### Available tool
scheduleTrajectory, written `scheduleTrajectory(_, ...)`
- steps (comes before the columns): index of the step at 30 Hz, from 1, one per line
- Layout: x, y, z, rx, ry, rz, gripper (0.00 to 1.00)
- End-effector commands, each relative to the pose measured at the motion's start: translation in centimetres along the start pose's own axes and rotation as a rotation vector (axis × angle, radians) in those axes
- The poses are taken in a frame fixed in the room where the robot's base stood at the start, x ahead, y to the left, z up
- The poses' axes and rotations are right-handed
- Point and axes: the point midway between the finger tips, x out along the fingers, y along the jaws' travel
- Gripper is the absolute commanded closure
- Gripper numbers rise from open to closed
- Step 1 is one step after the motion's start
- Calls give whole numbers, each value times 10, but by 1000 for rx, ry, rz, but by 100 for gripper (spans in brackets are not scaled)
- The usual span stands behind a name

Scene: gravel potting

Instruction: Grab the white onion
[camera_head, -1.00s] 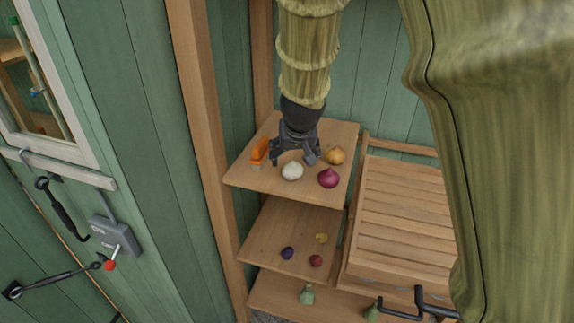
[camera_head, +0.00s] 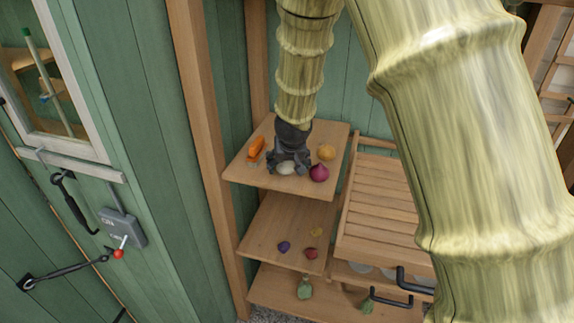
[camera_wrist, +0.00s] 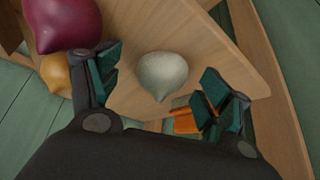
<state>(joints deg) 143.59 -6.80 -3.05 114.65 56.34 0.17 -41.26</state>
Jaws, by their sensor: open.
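The white onion (camera_head: 286,168) sits on the top wooden shelf (camera_head: 259,180), partly covered by my gripper in the head view. My gripper (camera_head: 287,166) is above it, pointing down. In the wrist view the white onion (camera_wrist: 163,74) lies ahead of and between the two open fingers, nearer the middle of the gap. The teal-padded fingers (camera_wrist: 163,95) are apart, and no contact with the onion shows.
A red onion (camera_head: 319,173) stands close to the right finger in the head view. A yellow onion (camera_head: 326,152) is behind it. An orange-handled tool (camera_head: 255,149) lies at the left. Lower shelves hold small items. A slatted wooden bench (camera_head: 378,205) stands at right.

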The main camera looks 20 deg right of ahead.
Motion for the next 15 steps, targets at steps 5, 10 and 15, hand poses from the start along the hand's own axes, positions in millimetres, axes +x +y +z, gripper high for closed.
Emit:
scheduleTrajectory(5, 11, -2, 0, -2, -3, 1, 22)
scheduleTrajectory(10, 12, -1, 0, -2, -2, 1, 22)
scheduleTrajectory(15, 11, -1, 0, -2, -2, 1, 40)
